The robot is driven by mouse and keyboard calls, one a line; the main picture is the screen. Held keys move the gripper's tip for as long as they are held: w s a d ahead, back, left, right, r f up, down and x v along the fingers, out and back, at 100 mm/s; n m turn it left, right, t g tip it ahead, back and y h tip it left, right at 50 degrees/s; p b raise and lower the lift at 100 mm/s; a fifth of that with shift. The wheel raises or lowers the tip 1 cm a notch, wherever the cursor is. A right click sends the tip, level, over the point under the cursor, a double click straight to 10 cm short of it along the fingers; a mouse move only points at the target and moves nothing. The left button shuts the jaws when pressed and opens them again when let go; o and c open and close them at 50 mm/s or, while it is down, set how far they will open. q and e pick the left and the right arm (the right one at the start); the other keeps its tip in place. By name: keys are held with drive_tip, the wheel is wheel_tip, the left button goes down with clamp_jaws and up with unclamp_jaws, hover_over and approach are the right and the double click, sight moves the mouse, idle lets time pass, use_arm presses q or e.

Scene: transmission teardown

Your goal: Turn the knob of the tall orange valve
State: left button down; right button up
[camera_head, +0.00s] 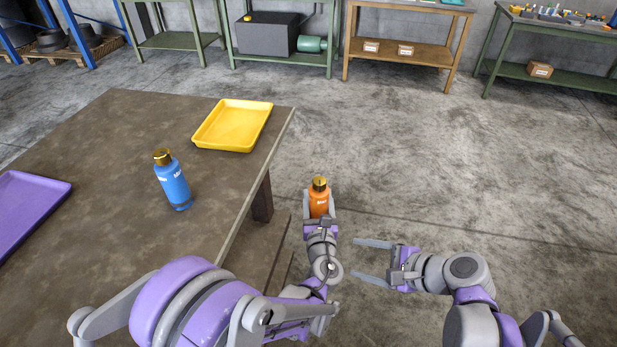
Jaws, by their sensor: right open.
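The tall orange valve (319,205) looks like a bottle with a gold knob (320,183) on top. It stands roughly upright between the fingers of my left gripper (319,200), off the table's right edge and over the floor. The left fingers sit on either side of its body and appear closed on it. My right gripper (356,259) is open and empty, to the right of and nearer than the orange valve. Its two fingers point left and are apart from the valve and its knob.
The brown table (125,235) fills the left side. On it are a blue bottle-like valve (172,182) with a gold top, a yellow tray (233,126) and a purple tray (25,205). Workbenches (405,60) line the back. The floor on the right is clear.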

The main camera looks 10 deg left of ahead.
sight(314, 180)
drive_tip(key=shift+w+a+r+m+t+y, duration=0.35)
drive_tip(key=shift+w+a+r+m+y, duration=1.35)
drive_tip(key=shift+w, duration=1.15)
drive_tip(key=shift+w+a+r+m+t+y, duration=0.35)
drive_tip(key=shift+w+a+r+m+y, duration=0.75)
drive_tip(key=shift+w+m+y, duration=1.2)
drive_tip(key=shift+h, duration=0.4)
drive_tip(key=x, duration=0.7)
drive_tip(key=w+x, duration=0.1)
drive_tip(key=x, duration=0.3)
drive_tip(key=shift+d+r, duration=0.15)
clamp_jaws()
